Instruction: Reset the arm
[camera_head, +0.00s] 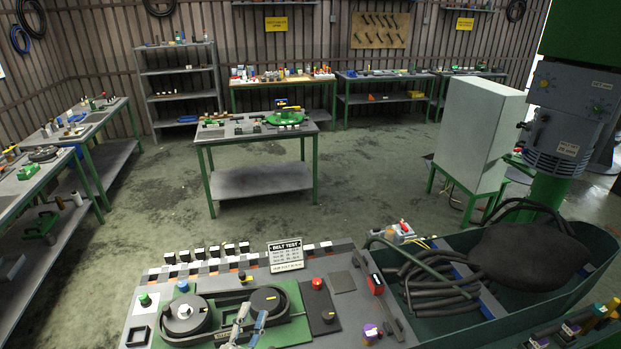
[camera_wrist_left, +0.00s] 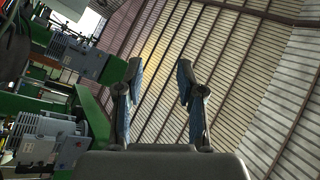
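My left gripper (camera_head: 250,319) shows at the bottom edge of the head view, over the front of the belt test board (camera_head: 222,286). In the left wrist view its two blue-grey fingers (camera_wrist_left: 160,78) are spread apart with nothing between them. That view looks toward the ribbed wall and ceiling (camera_wrist_left: 230,50). The board carries a green belt unit with two dark round pulleys (camera_head: 186,314) and a "BELT TEST" sign (camera_head: 286,254). My right gripper shows in neither view.
A green bin (camera_head: 398,297) with dark hoses stands right of the board. Red (camera_head: 317,283) and purple (camera_head: 370,331) knobs rise from the board. A work table (camera_head: 225,136) stands further back, with open floor (camera_head: 160,215) before it. A large grey-green machine (camera_head: 565,130) stands at right.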

